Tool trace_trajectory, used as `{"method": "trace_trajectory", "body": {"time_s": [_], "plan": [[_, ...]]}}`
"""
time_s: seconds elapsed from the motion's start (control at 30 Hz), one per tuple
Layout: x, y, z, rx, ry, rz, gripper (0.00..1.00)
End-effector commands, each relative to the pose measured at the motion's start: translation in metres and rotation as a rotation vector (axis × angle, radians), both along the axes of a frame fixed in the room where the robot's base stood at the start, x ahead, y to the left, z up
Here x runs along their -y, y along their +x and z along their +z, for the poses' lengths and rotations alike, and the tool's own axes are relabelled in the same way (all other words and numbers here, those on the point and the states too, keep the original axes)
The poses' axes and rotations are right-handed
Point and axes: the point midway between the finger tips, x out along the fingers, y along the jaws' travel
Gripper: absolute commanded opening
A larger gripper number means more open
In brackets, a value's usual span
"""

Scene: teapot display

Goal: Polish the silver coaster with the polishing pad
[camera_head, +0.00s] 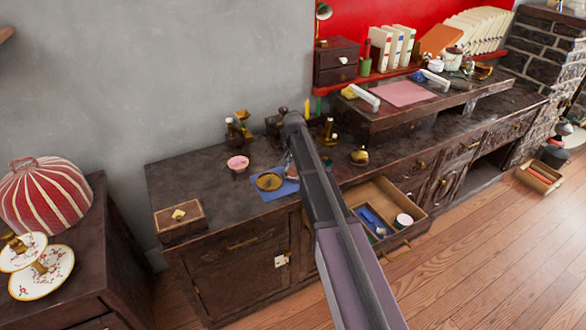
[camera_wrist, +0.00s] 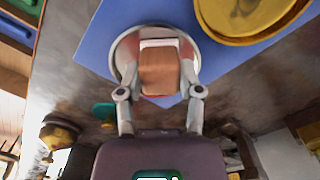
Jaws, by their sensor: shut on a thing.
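In the wrist view my gripper (camera_wrist: 158,72) is shut on the polishing pad, a brown block (camera_wrist: 159,76) with a pale edge at its far side. The silver coaster (camera_wrist: 127,53) is a round pale metal disc on a blue cloth (camera_wrist: 105,28). The pad is in front of the coaster and hides much of it; I cannot tell for sure whether they touch. In the head view my arm hides the pad and most of the gripper's surroundings; the blue cloth (camera_head: 284,190) shows left of the arm.
A gold dish (camera_wrist: 252,22) lies beside the coaster; it also shows in the head view (camera_head: 269,181). A pink bowl (camera_head: 237,163) and brass pieces stand nearby. An open drawer (camera_head: 378,190) juts out on the right. A box (camera_head: 180,217) stands at the counter's left end.

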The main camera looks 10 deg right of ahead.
Motion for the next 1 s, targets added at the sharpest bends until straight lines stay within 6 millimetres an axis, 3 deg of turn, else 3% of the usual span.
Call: {"method": "trace_trajectory", "body": {"time_s": [0.27,0.63,1.0], "plan": [[0.013,-0.006,0.001,-0.001,-0.002,-0.002,0.09],[0.014,-0.005,0.001,0.000,-0.001,-0.001,0.09],[0.020,0.009,0.000,0.000,-0.001,-0.001,0.09]]}}
